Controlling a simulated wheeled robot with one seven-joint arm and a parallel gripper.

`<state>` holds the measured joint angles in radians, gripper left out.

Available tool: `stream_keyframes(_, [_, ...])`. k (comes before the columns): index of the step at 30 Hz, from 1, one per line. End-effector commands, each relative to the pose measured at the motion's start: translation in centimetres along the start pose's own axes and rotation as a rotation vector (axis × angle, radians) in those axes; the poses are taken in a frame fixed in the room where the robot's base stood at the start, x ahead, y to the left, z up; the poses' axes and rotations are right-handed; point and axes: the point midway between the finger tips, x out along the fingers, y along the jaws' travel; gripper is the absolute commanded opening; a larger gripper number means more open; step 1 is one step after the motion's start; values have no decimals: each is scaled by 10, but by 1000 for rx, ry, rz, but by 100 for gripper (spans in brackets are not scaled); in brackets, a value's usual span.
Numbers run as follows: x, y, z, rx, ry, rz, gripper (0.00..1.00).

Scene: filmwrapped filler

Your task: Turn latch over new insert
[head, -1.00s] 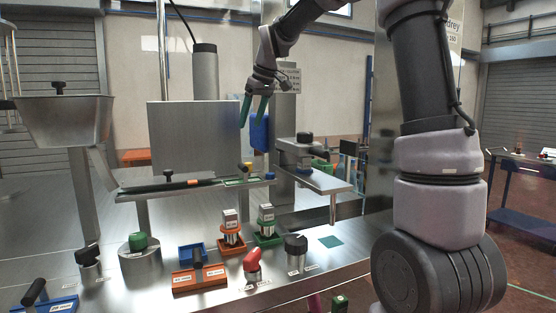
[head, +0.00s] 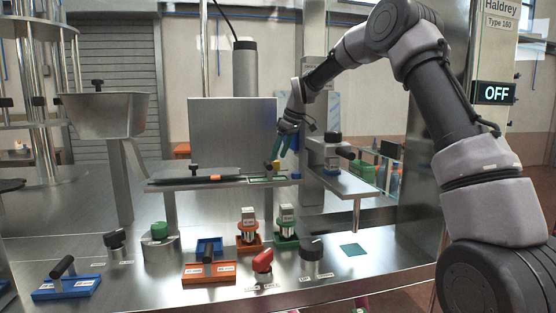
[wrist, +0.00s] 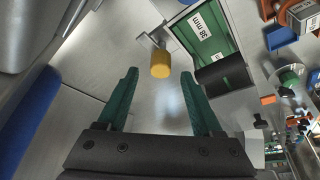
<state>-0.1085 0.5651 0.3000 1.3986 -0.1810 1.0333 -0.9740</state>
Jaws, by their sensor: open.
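A yellow knob (wrist: 160,65) on a small metal arm, apparently the latch, stands beside the green insert (wrist: 206,38) labelled "36 mm". In the wrist view, the knob's arm lies left of the insert and does not visibly cross it. In the head view, the yellow knob (head: 276,164) stands on the raised shelf by the green insert (head: 262,180). My gripper (wrist: 160,78), with green fingers, is open and empty. The knob appears in line with the gap between the fingertips, apparently beyond them. In the head view, my gripper (head: 283,153) is just above the knob; contact cannot be told.
A black cylinder (wrist: 225,74) lies across the insert's near end. A metal clamp-like unit (head: 332,155) with a black knob stands right of the shelf. Orange (head: 247,237) and green (head: 287,235) holders and a red knob (head: 262,262) sit on the bench below.

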Motion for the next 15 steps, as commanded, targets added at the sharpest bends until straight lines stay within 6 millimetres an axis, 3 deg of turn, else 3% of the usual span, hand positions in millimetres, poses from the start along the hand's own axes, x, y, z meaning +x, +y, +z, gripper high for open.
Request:
stream_keyframes(6, [23,0,0,1,-1,0,67])
stream_keyframes(15, [27,0,0,1,0,0,67])
